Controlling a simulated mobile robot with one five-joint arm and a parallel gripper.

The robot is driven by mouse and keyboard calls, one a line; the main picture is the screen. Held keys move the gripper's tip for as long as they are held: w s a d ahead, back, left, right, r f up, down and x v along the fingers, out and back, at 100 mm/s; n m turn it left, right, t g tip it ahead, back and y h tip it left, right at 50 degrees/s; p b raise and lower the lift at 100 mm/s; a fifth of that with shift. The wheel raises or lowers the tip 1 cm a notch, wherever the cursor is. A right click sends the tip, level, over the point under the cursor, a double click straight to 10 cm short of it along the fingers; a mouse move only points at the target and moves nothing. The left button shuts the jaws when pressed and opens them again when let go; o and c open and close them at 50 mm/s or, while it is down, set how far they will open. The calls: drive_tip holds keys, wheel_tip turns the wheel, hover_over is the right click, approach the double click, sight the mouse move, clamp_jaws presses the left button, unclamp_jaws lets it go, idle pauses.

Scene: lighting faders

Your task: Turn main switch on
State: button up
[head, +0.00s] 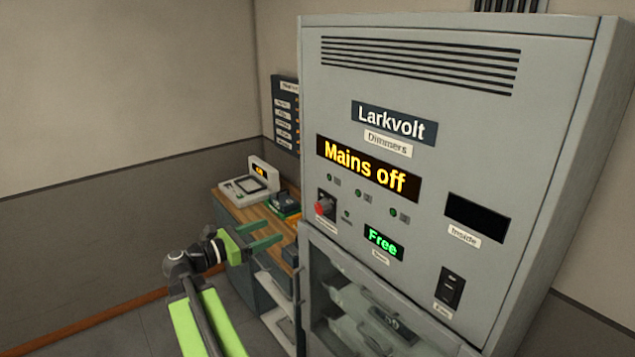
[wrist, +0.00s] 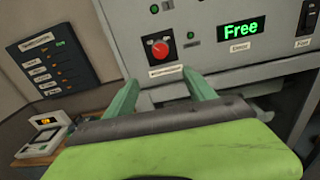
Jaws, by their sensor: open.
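The main switch (head: 325,206) is a red rotary knob on a dark plate, low on the left of the grey Larkvolt dimmer cabinet (head: 400,110). The cabinet's display (head: 367,169) reads "Mains off" in amber. In the wrist view the red knob (wrist: 160,50) sits just beyond and above my fingertips, roughly between them. My gripper (head: 280,238) is open and empty, its two green fingers pointing at the cabinet to the left of and below the knob in the head view. The wrist view shows both fingers (wrist: 164,84) apart, not touching the knob.
A green display (head: 383,242) reads "Free". A black rocker switch (head: 449,289) is at the lower right. A glass-fronted compartment (head: 365,305) lies below. A wooden desk (head: 232,206) with a small console (head: 245,188) stands behind left. A dark labelled panel (head: 286,115) hangs on the wall.

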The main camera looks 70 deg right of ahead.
drive_tip(key=r, duration=0.1)
approach(318, 209)
drive_tip(key=x, duration=0.9)
drive_tip(key=shift+s+d, duration=0.15)
drive_tip(key=shift+d, duration=0.15)
drive_tip(key=shift+c, duration=0.2)
